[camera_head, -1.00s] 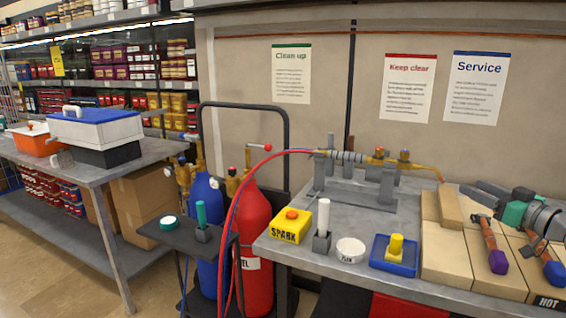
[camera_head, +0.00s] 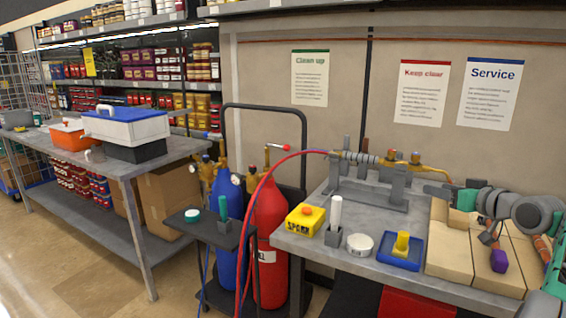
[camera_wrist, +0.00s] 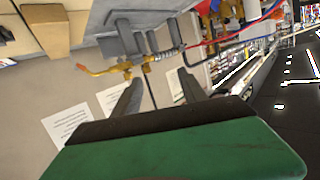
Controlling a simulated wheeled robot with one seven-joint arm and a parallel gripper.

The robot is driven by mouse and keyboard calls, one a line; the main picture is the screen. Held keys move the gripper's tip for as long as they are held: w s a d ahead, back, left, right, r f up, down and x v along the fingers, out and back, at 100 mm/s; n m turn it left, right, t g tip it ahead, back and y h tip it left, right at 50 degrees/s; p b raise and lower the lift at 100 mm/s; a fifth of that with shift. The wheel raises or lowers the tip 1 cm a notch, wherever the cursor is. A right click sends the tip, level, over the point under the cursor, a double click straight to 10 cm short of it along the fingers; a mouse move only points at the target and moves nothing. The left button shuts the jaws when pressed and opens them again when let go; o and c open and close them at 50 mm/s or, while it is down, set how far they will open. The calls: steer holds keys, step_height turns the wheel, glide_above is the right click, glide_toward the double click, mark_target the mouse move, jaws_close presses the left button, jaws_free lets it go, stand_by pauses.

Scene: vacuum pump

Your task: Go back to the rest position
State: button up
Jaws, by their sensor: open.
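My gripper (camera_head: 436,192) is at the right of the head view, above the back right of the workbench (camera_head: 300,245). It points left toward the torch. In the wrist view my gripper (camera_wrist: 160,90) has its two grey fingers apart, with nothing between them. The torch (camera_head: 372,158), with brass valves and a red hose, lies across a grey stand (camera_head: 375,190) on the bench. It also shows beyond the fingers in the wrist view (camera_wrist: 115,68). My arm hides part of the bench's right end.
On the bench are a yellow SPARK box (camera_head: 305,220), a white stick in a holder (camera_head: 335,220), a round tin (camera_head: 360,244), a blue tray (camera_head: 385,259) and pale bricks (camera_head: 465,262). A red cylinder (camera_head: 270,225) and blue cylinder (camera_head: 226,220) stand left. Floor is open at lower left.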

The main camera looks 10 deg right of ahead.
steer(key=s+a+f+g+p, duration=0.1)
steer(key=a+f+g+p, duration=0.15)
steer(key=a, duration=0.85)
steer(key=s+a+f+g+p, duration=0.1)
steer(key=a+g+p, duration=0.15)
steer(key=a, duration=0.85)
steer(key=s+a+f+g+h+p, duration=0.1)
steer(key=s+a+f+g, duration=0.1)
steer(key=s, duration=0.6)
steer(key=s+a+f+g+p, duration=0.1)
steer(key=s+a+f+g, duration=0.1)
steer(key=s+a+f, duration=0.3)
steer(key=s+a+f+m+g+h+p, duration=0.1)
steer(key=s+a+f, duration=0.3)
steer(key=s, duration=0.8)
steer(key=shift+s+a+f+g+h, duration=0.3)
steer(key=shift+f+g, duration=0.25)
steer(key=shift+g, duration=0.35)
